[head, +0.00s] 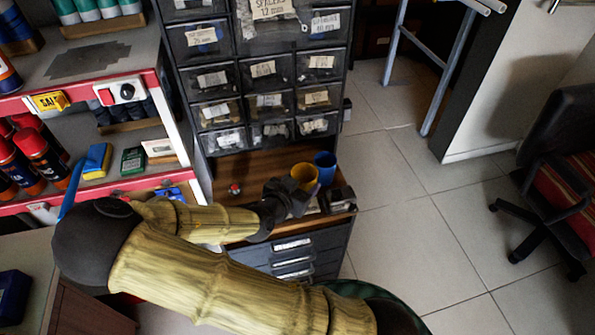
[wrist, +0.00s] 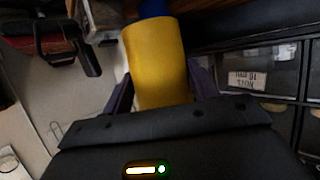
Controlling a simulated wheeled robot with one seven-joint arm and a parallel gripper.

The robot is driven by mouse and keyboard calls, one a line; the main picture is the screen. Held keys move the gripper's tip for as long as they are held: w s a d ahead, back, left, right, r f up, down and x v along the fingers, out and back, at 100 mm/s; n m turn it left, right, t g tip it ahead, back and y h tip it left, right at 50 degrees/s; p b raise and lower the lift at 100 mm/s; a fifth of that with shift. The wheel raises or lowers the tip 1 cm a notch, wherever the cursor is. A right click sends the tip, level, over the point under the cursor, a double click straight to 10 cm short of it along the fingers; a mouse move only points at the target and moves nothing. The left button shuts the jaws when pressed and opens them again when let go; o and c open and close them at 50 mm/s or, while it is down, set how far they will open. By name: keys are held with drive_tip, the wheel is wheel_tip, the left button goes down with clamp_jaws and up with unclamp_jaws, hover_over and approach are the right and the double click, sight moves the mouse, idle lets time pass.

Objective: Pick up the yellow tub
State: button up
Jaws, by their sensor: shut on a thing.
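The yellow tub (head: 304,175) is at my gripper (head: 290,190), over the wooden top of the low drawer unit in the head view. In the wrist view the yellow tub (wrist: 158,62) stands between the two dark fingers of my gripper (wrist: 160,92), one on each side, and the gripper is shut on it. The head view does not clearly show whether the tub's base touches the wood. A blue tub (head: 325,166) is just right of and behind the yellow one, and part of it (wrist: 155,8) shows beyond it in the wrist view.
A cabinet of labelled drawers (head: 264,70) rises behind the wooden top (head: 222,172). A small red-topped item (head: 234,188) lies left of my gripper. Shelves with cans and tools (head: 125,85) stand at the left. Open tiled floor (head: 420,230) and a chair (head: 560,180) are at the right.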

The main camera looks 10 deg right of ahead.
sight(307, 190)
drive_tip(key=s, duration=0.1)
drive_tip(key=s+p, duration=0.2)
drive_tip(key=shift+r, duration=0.25)
drive_tip(key=shift+s+p, duration=0.15)
drive_tip(key=shift+p, duration=0.3)
drive_tip(key=s+p, duration=0.7)
drive_tip(key=p, duration=0.3)
drive_tip(key=shift+s+f, duration=0.25)
drive_tip(key=shift+s, duration=0.15)
